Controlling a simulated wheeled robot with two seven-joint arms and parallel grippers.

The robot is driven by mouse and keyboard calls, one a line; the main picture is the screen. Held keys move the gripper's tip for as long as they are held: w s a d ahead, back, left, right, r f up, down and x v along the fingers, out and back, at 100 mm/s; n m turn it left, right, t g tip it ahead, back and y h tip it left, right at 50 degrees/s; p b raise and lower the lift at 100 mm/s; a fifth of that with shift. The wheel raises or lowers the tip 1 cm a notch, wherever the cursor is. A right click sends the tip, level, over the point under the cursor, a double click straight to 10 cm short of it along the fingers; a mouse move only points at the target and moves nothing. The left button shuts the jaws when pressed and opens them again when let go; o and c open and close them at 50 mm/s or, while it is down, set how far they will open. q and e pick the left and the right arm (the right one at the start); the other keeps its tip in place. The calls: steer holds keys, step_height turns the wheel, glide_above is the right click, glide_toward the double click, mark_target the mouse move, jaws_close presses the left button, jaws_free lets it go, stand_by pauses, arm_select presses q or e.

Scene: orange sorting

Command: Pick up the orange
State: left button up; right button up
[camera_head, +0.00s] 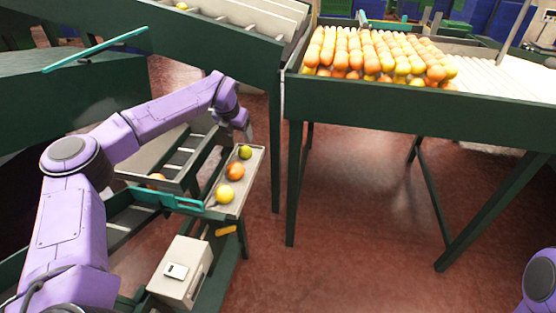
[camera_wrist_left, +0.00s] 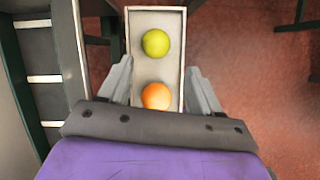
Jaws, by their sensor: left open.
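The orange (camera_head: 235,171) lies in a narrow light tray (camera_head: 258,160), between a green fruit (camera_head: 245,152) and a yellow fruit (camera_head: 224,194). My left gripper (camera_head: 246,136) is above the far end of the tray in the head view. In the left wrist view, the open left gripper (camera_wrist_left: 158,80) has one finger on each side of the tray. The orange (camera_wrist_left: 156,96) shows between the fingers, partly hidden by the gripper body, and the green fruit (camera_wrist_left: 156,43) lies beyond it. Nothing is held. My right gripper is out of view.
A large sorting table (camera_head: 420,118) full of oranges stands at the back right. A dark green conveyor (camera_head: 200,45) is behind my left arm. A pale box (camera_head: 180,272) stands in front of the tray. Red floor is open to the right of the tray.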

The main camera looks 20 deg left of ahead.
mark_target(245, 148)
arm_select(q)
steer(key=shift+n, duration=0.3)
steer(key=p+x, duration=0.3)
steer(key=x, duration=0.7)
steer(key=shift+w+a+f, duration=0.15)
steer(key=shift+a+f, duration=0.05)
steer(key=shift+f, duration=0.05)
steer(key=shift+w+a+f, duration=0.15)
steer(key=shift+f, duration=0.3)
steer(key=c, duration=0.8)
